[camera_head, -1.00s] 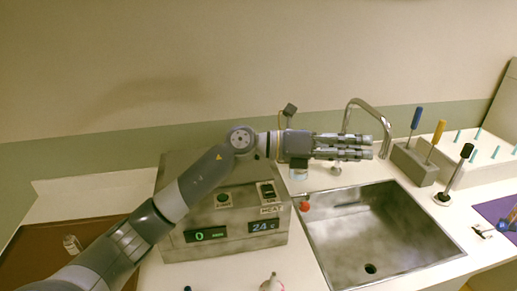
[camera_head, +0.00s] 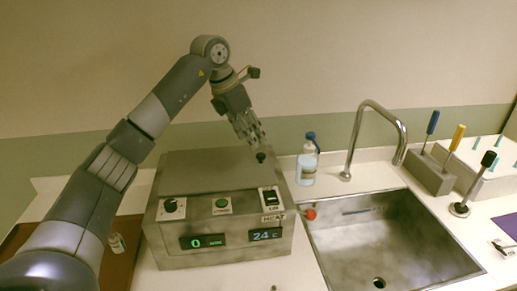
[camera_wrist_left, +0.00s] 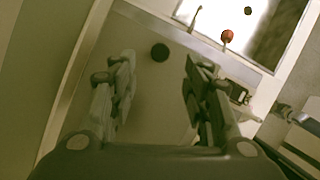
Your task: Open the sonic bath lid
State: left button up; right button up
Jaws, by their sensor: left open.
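The sonic bath (camera_head: 228,228) is a grey metal box with a knob, a green button, a switch and two displays on its front. Its flat grey lid (camera_head: 195,168) is shut on top. A small black lid knob (camera_head: 261,157) stands near the lid's right end, and it also shows in the left wrist view (camera_wrist_left: 160,52). My left gripper (camera_head: 254,141) points down just above the knob. In the left wrist view its fingers (camera_wrist_left: 155,85) are spread, with the knob beyond and between them, and nothing held. My right gripper is not in view.
A steel sink (camera_head: 385,240) with a tall faucet (camera_head: 376,125) lies right of the bath. A bottle with a blue top (camera_head: 307,163) stands behind the red knob (camera_head: 310,214). A tool block (camera_head: 430,172) stands farther right. A brown tray (camera_head: 118,262) lies left.

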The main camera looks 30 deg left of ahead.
aim_at(260, 155)
pick_arm(q)
jog(key=p+x, duration=0.1)
jog(key=x, duration=0.6)
jog(key=shift+d, duration=0.1)
grip_shut()
